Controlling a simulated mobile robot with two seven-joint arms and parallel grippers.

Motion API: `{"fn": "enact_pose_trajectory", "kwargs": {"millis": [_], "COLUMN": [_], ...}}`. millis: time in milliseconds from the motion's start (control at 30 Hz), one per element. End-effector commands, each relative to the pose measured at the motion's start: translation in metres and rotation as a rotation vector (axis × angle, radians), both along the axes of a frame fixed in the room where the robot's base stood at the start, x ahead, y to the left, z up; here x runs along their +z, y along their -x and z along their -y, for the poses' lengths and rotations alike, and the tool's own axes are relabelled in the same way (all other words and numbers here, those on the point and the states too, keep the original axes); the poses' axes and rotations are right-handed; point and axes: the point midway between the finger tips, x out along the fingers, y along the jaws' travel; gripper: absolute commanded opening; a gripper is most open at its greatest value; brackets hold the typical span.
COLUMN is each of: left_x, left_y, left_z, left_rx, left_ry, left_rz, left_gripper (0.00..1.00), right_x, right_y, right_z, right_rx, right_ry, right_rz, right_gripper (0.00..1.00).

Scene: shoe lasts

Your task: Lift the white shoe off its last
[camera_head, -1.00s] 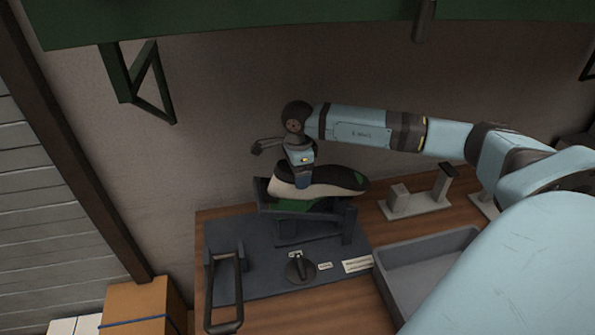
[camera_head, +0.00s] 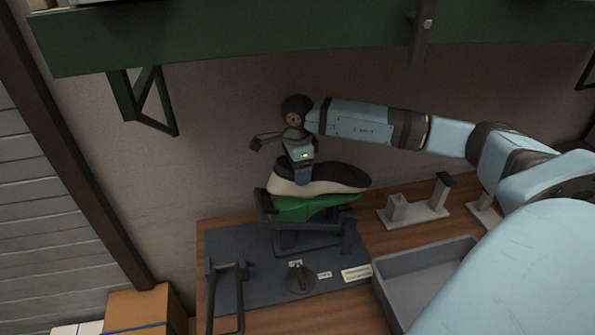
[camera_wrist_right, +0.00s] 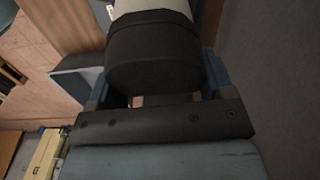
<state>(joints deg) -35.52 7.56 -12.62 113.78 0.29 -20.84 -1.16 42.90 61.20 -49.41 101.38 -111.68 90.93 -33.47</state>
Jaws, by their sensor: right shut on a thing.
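The white shoe (camera_head: 285,187) is sole up, with its dark sole (camera_head: 335,175) on top, over the green last (camera_head: 300,208) on a dark stand (camera_head: 320,241). A broad band of green shows below the shoe's edge. My right gripper (camera_head: 303,180) comes from above and is shut on the shoe at its heel end. In the right wrist view, the shoe's dark part (camera_wrist_right: 155,55) sits between the fingers, with a pale part beyond. How far the last still reaches inside the shoe is hidden. My left gripper is not in view.
The stand is on a grey plate (camera_head: 238,240) with a dark handle frame (camera_head: 226,297) and a round knob (camera_head: 299,279). A grey tray (camera_head: 385,298) is at front right. A grey-white fixture (camera_head: 415,217) stands at the right. A green beam (camera_head: 240,45) crosses above.

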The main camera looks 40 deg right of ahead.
Motion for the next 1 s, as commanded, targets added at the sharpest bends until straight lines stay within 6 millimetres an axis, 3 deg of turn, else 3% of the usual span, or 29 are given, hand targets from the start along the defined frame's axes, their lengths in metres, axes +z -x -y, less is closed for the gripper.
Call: {"fn": "enact_pose_trajectory", "kwargs": {"millis": [533, 1000], "left_x": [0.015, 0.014], "left_y": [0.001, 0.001], "left_z": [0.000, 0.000], "left_rx": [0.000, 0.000], "left_ry": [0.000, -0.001], "left_rz": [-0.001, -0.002], "left_gripper": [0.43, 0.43], "right_x": [0.041, 0.073], "right_y": [0.000, 0.000], "right_z": [0.000, 0.000], "right_rx": [0.000, 0.000], "right_ry": [0.000, 0.000], "right_rz": [0.002, 0.003], "right_gripper": [0.41, 0.41]}}
